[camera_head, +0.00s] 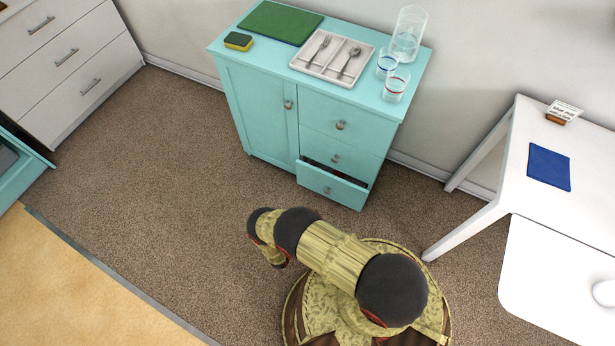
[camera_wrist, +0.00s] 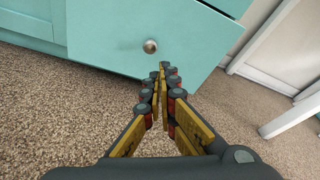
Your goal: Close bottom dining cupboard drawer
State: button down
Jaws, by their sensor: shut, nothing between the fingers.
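The turquoise dining cupboard (camera_head: 262,110) stands against the wall, with a door at left and a stack of drawers at right. Its bottom drawer (camera_head: 333,187) is partly pulled out, and a dark gap shows above its front. In the wrist view the bottom drawer's front (camera_wrist: 115,40) fills the upper middle, with its round metal knob (camera_wrist: 150,46). My gripper (camera_wrist: 165,70) is shut and empty, its fingertips pointing at the drawer front just below and right of the knob. Whether they touch it I cannot tell. The head view does not show the fingers clearly.
On the cupboard top are a cutlery tray (camera_head: 312,70), a green board (camera_head: 280,22), a sponge (camera_head: 238,41), a jug (camera_head: 408,35) and two glasses. A white table (camera_head: 520,190) stands at right. Carpet (camera_head: 165,150) is clear in front and left of the cupboard.

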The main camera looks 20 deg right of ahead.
jog(key=w+a+r+m+t+h, duration=0.1)
jog(key=w+a+r+m+t, duration=0.15)
jog(key=w+r, duration=0.35)
jog(key=m+b, duration=0.1)
jog(key=b, duration=0.2)
send_near(322, 174)
jog(key=shift+t, duration=0.45)
jog(key=x, duration=0.5)
jog(key=shift+d+f, duration=0.35)
jog(key=shift+d, duration=0.1)
jog(key=shift+w+d+r, duration=0.1)
jog(key=shift+w+d, duration=0.3)
jog(key=shift+d, duration=0.1)
jog(key=shift+x, duration=1.25)
jog(key=p+v, duration=0.2)
jog(key=v, duration=1.2)
